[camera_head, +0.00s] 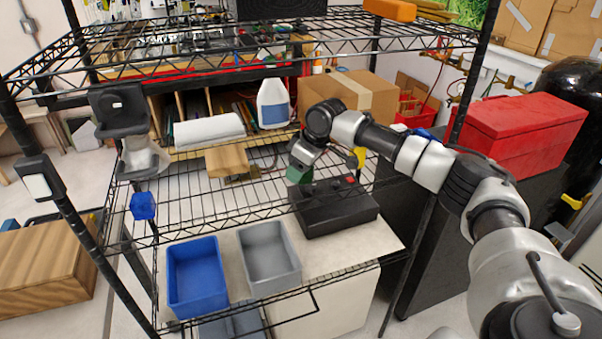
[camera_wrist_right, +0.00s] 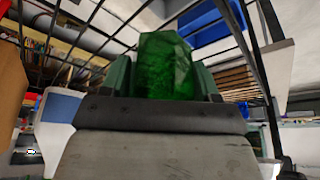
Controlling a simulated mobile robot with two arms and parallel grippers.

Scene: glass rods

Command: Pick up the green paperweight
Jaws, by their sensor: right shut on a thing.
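The green paperweight (camera_wrist_right: 165,65) is a dark green, faceted, glassy block. In the right wrist view it stands up between the two greenish fingers of my right gripper (camera_wrist_right: 163,78), which is shut on it. In the head view my right gripper (camera_head: 299,174) points down over the middle wire shelf, just above and behind a black box. A green patch shows at its tip, but paperweight and fingers are hard to tell apart there. I cannot tell whether it touches the shelf. My left gripper is not in view.
A black box (camera_head: 335,207) with a red button is close to my right gripper. A blue bin (camera_head: 196,276) and a grey bin (camera_head: 269,257) stand to the front left. A small blue block (camera_head: 143,206) is at the left. The upper wire shelf (camera_head: 230,62) is overhead.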

